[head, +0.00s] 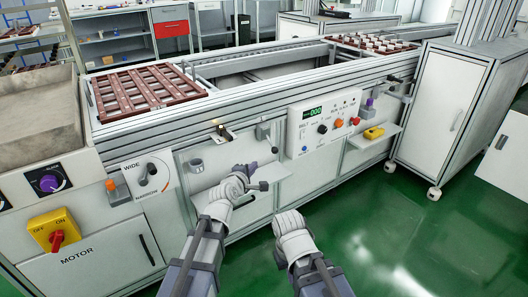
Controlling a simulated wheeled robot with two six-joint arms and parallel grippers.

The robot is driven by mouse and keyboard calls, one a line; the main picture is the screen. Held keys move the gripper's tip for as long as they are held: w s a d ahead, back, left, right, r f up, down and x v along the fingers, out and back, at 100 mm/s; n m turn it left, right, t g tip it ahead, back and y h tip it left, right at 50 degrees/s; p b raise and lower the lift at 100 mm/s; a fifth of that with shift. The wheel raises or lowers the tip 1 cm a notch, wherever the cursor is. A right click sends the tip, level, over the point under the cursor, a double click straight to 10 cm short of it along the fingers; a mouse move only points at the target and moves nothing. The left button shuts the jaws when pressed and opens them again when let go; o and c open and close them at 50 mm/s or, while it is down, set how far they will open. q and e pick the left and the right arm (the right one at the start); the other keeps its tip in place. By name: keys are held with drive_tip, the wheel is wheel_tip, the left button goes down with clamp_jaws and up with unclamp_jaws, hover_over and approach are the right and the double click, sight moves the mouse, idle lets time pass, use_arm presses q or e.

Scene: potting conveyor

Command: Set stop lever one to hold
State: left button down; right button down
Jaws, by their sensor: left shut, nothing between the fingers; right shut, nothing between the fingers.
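My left gripper (246,170) is shut and empty, below these levers in front of the white front panel. It appears apart from both. My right gripper (284,214) is shut and empty, lower and to the right, over the area before the conveyor.
A control box (322,123) with a green display and knobs is right of the levers. A wide/narrow selector (148,174) and a yellow motor switch (54,230) are at left. A brown tray (146,90) lies on the conveyor. Green floor (420,245) is clear at right.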

sight(271, 144)
use_arm(q)
drive_tip(key=shift+a+r+n+t+y, duration=0.3)
drive_tip(key=shift+a+r+n+t, duration=0.1)
drive_tip(key=shift+a+r+n, duration=0.4)
use_arm(e)
drive_tip(key=shift+s+r, duration=0.3)
drive_tip(key=shift+s, duration=0.1)
use_arm(q)
drive_tip(key=shift+d, duration=0.15)
